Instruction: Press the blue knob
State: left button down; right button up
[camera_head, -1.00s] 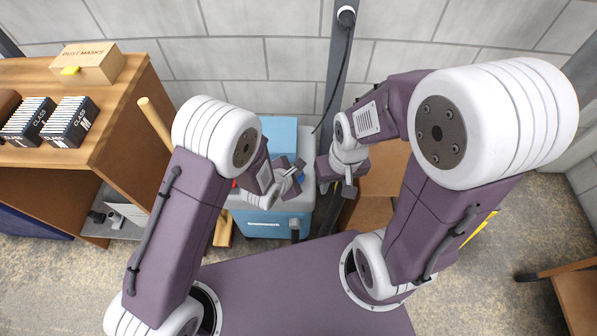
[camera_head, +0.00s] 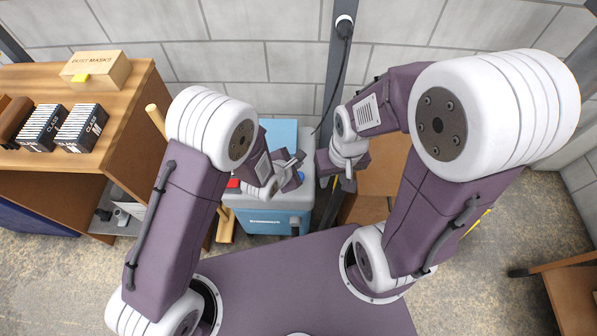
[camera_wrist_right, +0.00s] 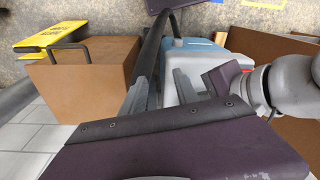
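A small blue knob (camera_head: 300,176) shows in the head view on the grey top of a blue-fronted machine (camera_head: 262,222), partly hidden by my left gripper. My left gripper (camera_head: 292,167) is over the machine top, beside the knob in the picture; I cannot tell whether it touches it. Its finger opening is too small to judge. My right gripper (camera_head: 348,184) is just right of the machine, apart from the knob. In the right wrist view its two grey fingers (camera_wrist_right: 160,92) are spread with nothing between them. The machine's blue and grey side (camera_wrist_right: 198,58) shows beyond them.
A red part (camera_head: 233,184) is on the machine's left side. A wooden shelf unit (camera_head: 125,110) with boxes stands at the left. A dark post (camera_head: 337,70) rises behind the machine. A brown box (camera_wrist_right: 85,78) and a yellow sign (camera_wrist_right: 50,38) show in the wrist view.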

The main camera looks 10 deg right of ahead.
dwell(0.4)
grip_shut()
dwell(1.6)
